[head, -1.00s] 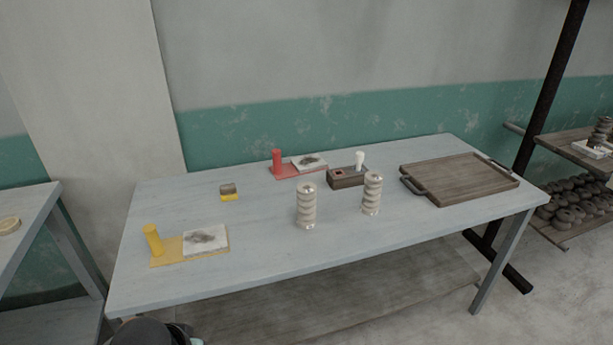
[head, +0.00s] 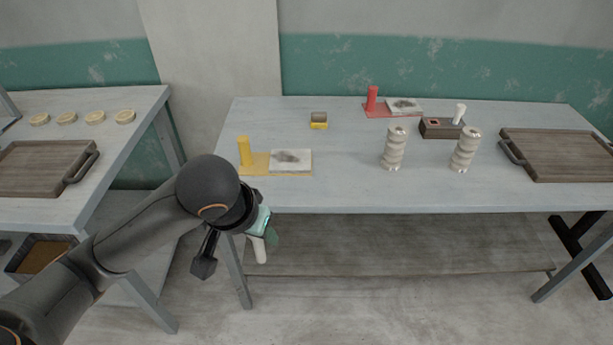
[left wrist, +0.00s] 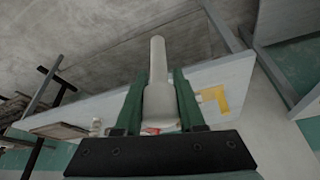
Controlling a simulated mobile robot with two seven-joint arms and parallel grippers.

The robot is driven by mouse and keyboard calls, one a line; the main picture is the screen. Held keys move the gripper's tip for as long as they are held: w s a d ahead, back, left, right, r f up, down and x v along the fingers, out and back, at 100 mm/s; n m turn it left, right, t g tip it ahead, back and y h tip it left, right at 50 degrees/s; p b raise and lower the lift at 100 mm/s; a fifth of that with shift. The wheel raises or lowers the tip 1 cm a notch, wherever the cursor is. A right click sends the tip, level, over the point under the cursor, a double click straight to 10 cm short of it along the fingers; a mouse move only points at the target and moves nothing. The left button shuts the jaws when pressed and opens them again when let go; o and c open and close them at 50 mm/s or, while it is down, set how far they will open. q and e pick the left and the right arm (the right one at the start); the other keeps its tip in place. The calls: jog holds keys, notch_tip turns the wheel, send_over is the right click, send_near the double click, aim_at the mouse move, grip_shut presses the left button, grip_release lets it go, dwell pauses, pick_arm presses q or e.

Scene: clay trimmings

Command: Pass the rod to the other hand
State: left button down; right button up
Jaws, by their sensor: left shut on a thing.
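The rod (left wrist: 157,75) is pale, off-white and wider at the end near the palm. In the left wrist view it stands between the green fingers of my left gripper (left wrist: 157,92), which is shut on it, and its narrower end sticks out past the fingertips. In the head view my left gripper (head: 268,231) is in front of the table's near edge, and the lower part of the rod (head: 259,250) hangs below it, slightly tilted. Part of the rod is hidden by the gripper. My right gripper is in neither view.
The table (head: 350,190) carries a yellow stand (head: 255,166) with a tile, a red stand (head: 378,110), a small yellow-brown block (head: 319,121), a dark holder (head: 437,128), two ribbed cylinders (head: 394,150) and a tray (head: 565,155). A second table (head: 140,103) stands left.

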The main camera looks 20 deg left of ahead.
pick_arm(q)
jog(key=d+r+m+g+h, duration=0.1)
jog(key=d+r+m+h, duration=0.1)
jog(key=d+r+m, duration=0.35)
jog(key=d+r+m+h, duration=0.1)
jog(key=d+r+m, duration=0.2)
jog(key=d, duration=0.5)
jog(key=w+d+f+m+g+h, duration=0.1)
jog(key=w+d+f+m, duration=0.3)
jog(key=s+a+r+n+t+y, duration=0.2)
jog(key=s+a+r+n, duration=0.4)
jog(key=a+r+n, duration=0.25)
jog(key=w+d+n+y, duration=0.2)
jog(key=w+d+n, duration=0.2)
jog(key=w+d, duration=0.55)
jog(key=s+a+f+m+g+h, duration=0.2)
jog(key=f+m, duration=0.2)
jog(key=m, duration=0.4)
jog(key=s+a+f+m+g+h, duration=0.2)
jog(key=f+m, duration=0.2)
jog(key=m, duration=0.5)
jog(key=shift+s+f, duration=0.25)
jog(key=shift+s, duration=0.05)
